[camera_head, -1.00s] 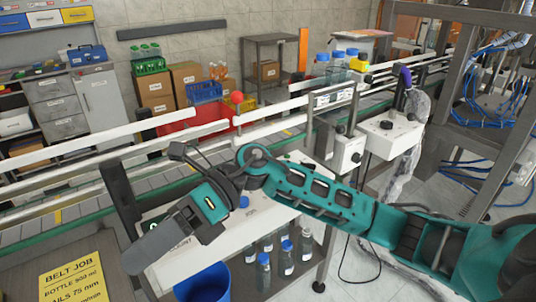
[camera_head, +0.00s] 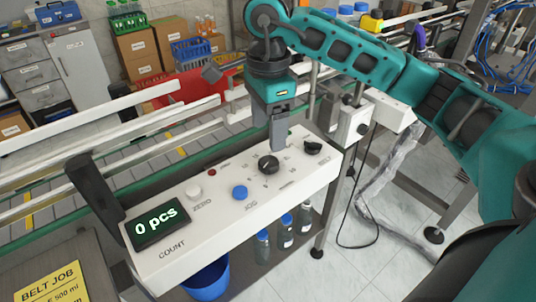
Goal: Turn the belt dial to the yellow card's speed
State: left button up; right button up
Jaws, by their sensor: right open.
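A white control box (camera_head: 178,240) stands in front of the conveyor. A black dial (camera_head: 268,164) with marks around it sits on its top; the scale is too small to read. A second black knob (camera_head: 312,147) sits to its right. The yellow card (camera_head: 52,284), headed "BELT JOB", is at the lower left and cut off by the picture edge; no speed is readable on it. My right gripper (camera_head: 279,138) points down just above and behind the dial, open; I cannot tell if it touches the dial. My left gripper is not in view.
The box also carries a display (camera_head: 158,224) reading "0 pcs", a white ZERO button (camera_head: 194,191) and a blue JOG button (camera_head: 240,192). Bottles (camera_head: 286,228) and a blue bin (camera_head: 208,279) are below. The conveyor rail (camera_head: 130,113) runs behind.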

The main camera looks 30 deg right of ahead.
aim_at(268, 161)
notch_tip(268, 161, down, 8)
dwell(0.5)
jog(key=c, duration=1.1)
